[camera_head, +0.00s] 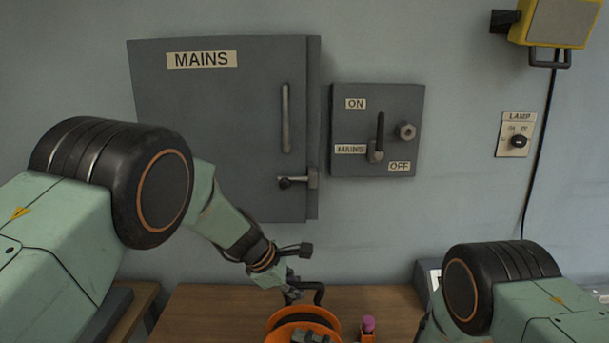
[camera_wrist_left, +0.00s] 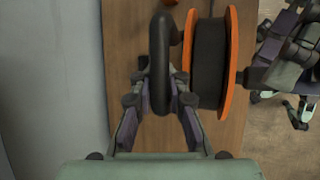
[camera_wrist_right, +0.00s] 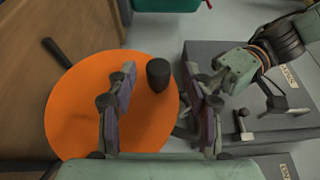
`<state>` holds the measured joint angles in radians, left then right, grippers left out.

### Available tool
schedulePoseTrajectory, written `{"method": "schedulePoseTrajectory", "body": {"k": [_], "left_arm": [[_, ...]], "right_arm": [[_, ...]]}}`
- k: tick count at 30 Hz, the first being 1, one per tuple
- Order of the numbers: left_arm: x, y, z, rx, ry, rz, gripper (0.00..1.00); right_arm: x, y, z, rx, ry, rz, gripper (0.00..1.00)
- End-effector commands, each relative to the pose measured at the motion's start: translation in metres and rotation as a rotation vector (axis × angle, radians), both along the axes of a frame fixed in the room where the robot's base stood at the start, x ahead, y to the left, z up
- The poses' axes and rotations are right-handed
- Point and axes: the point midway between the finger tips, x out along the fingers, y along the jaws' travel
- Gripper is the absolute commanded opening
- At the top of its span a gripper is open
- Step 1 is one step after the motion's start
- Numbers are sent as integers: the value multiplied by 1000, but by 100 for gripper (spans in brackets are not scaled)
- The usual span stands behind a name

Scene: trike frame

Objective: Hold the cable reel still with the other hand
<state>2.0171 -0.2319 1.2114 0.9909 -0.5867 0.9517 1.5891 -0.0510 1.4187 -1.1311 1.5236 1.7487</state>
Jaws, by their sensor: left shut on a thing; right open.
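The cable reel stands on the wooden bench, with orange flanges (camera_head: 290,316) and dark cable (camera_wrist_left: 208,60) wound between them. My left gripper (camera_head: 292,290) is shut on the reel's black bar handle (camera_wrist_left: 160,60), which runs between its fingers in the left wrist view. My right gripper (camera_wrist_right: 160,95) is open in front of the reel's orange face (camera_wrist_right: 75,110). A short black knob (camera_wrist_right: 158,72) on that face shows between its spread fingers. I cannot tell whether the fingers touch it. In the left wrist view, the right gripper is beside the right flange (camera_wrist_left: 231,60).
The wooden bench (camera_head: 210,305) has free room left of the reel. A small purple-topped object (camera_head: 368,324) stands right of it. The grey MAINS cabinet (camera_head: 220,130), switch box (camera_head: 350,125) and lamp switch (camera_head: 515,135) are on the wall behind.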

Motion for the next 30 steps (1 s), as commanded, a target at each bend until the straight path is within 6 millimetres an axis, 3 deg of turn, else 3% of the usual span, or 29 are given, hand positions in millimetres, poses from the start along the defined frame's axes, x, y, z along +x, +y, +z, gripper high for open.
{"method": "schedulePoseTrajectory", "body": {"k": [9, 15, 28, 29, 30], "left_arm": [[-3, 1, -6, 4, 9, 0, 0], [-3, 1, -6, 4, 8, -1, 0], [-3, 1, -6, 4, 8, -1, 0], [-3, 1, -6, 4, 8, -1, 14], [-3, 1, -6, 3, 8, -1, 17]], "right_arm": [[-24, -62, -1, 0, -1, -7, 52], [-36, -87, -1, 2, -3, -3, 52], [-41, -96, -1, 2, -3, 0, 52], [-41, -96, -1, 1, -3, 0, 52], [-41, -96, -1, 1, -3, 0, 52]]}}
